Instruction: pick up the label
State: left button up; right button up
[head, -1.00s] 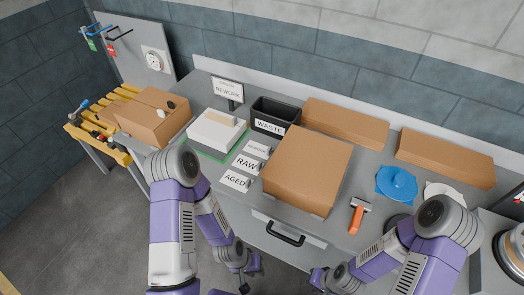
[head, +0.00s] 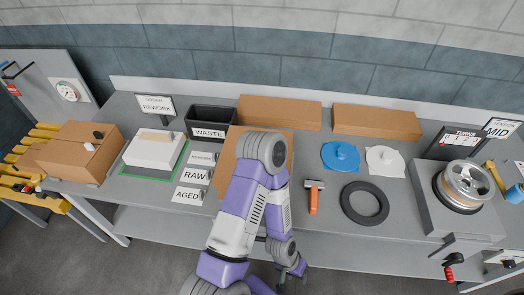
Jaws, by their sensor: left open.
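Several white label cards lie in a column on the grey bench, left of my arm. They are the AGED card (head: 187,196), the RAW card (head: 194,175) and a card with small unreadable print (head: 201,158). I cannot tell which one is the label. My left gripper (head: 290,273) is low in front of the bench's front edge, to the right of the cards and well apart from them. It is open and looks empty, though its fingers show small. My right gripper is out of view.
A black WASTE bin (head: 210,123), a white block (head: 155,151) and an orange-handled tool (head: 313,199) are around. A black ring (head: 364,186) lies on the right. Bare bench shows around the ring.

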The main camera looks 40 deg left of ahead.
aim_at(205, 158)
jog(key=z, duration=0.8)
jog(key=k, duration=0.9)
jog(key=u, duration=1.4)
jog(key=i, duration=0.55)
